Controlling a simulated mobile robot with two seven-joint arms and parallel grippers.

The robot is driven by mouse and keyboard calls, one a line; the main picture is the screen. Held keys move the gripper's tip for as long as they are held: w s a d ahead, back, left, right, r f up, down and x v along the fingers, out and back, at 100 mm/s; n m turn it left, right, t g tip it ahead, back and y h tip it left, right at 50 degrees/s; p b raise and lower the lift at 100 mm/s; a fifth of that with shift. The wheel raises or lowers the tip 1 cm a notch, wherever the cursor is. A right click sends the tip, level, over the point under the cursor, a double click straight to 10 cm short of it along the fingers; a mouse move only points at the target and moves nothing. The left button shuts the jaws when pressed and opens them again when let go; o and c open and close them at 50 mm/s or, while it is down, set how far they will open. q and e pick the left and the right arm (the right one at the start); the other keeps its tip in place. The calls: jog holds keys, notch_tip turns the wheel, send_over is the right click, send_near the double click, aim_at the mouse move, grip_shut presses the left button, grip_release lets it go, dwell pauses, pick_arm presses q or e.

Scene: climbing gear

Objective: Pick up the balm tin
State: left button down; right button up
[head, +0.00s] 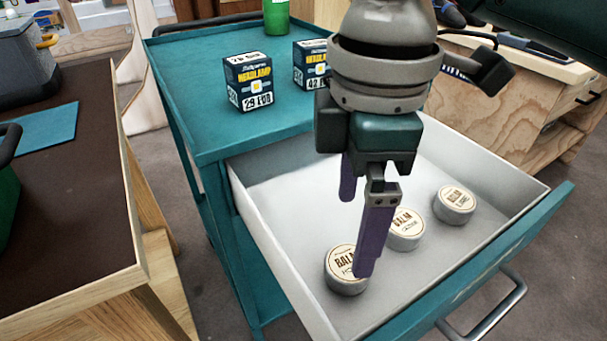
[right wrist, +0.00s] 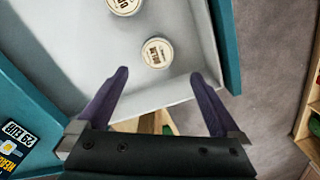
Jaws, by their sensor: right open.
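Three round pale tins with cream lids lie in the open white drawer (head: 285,205). The nearest balm tin (head: 345,272) is at the drawer's front left, the middle balm tin (head: 404,230) is partly covered by my gripper, and another tin (head: 455,204) is farther right. My right gripper (head: 358,232), with purple fingers, is open and empty, pointing down over the drawer; one finger overlaps the nearest tin's lid in the head view. In the right wrist view one tin (right wrist: 157,52) shows just beyond the open fingertips (right wrist: 164,72), with a second tin (right wrist: 124,4) cut off at the top. My left gripper is not in view.
The drawer belongs to a teal cart (head: 200,130). Two headlamp boxes (head: 248,82) (head: 311,64) and a green bottle (head: 276,15) stand on its top. The drawer walls surround the tins. A dark-topped table (head: 75,190) stands at the left.

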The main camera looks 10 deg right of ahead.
aim_at(350, 262)
notch_tip(350, 262, down, 4)
jog(key=shift+s+d+r+b, duration=0.15)
jog(key=shift+r+b, duration=0.1)
jog(key=shift+b, duration=0.2)
jog(key=f, duration=0.1)
jog(key=f+b, duration=0.1)
jog(key=f, duration=0.1)
jog(key=f+b, duration=0.1)
jog(key=f, duration=0.1)
jog(key=shift+w+d, duration=0.1)
jog(key=shift+w, duration=0.2)
jog(key=shift+c, duration=0.2)
jog(key=c, duration=1.4)
